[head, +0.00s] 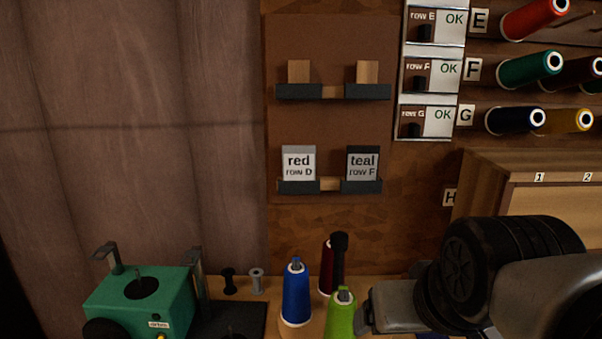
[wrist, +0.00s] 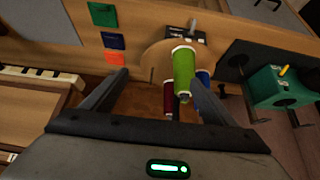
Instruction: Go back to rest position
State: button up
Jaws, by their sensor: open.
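My gripper (wrist: 158,84) is open in the wrist view, its two dark fingers spread wide with nothing held between them. A lime green thread cone (wrist: 184,62) shows beyond the fingers, near the right one. A maroon cone (wrist: 168,97) appears between the fingers, and a blue cone (wrist: 204,80) is partly hidden by the right finger. In the head view, my arm reaches in from the lower right, close to the lime green cone (head: 341,318). The blue cone (head: 296,295) and the maroon cone (head: 325,268) stand upright to its left and behind it.
A green machine (head: 150,297) stands at the lower left, beside small spools (head: 257,281). Wall shelves hold red row D (head: 299,163) and teal row F (head: 362,163) cards. Thread cones hang on pegs at upper right, above a wooden cabinet (head: 490,170). The left curtain area is clear.

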notch_tip(320, 180, up, 23)
jog(key=s+g+p, duration=0.1)
jog(key=s+p, duration=0.1)
jog(key=p, duration=2.1)
jog(key=shift+s+p, duration=0.35)
jog(key=shift+p, duration=0.05)
jog(key=shift+f, duration=0.15)
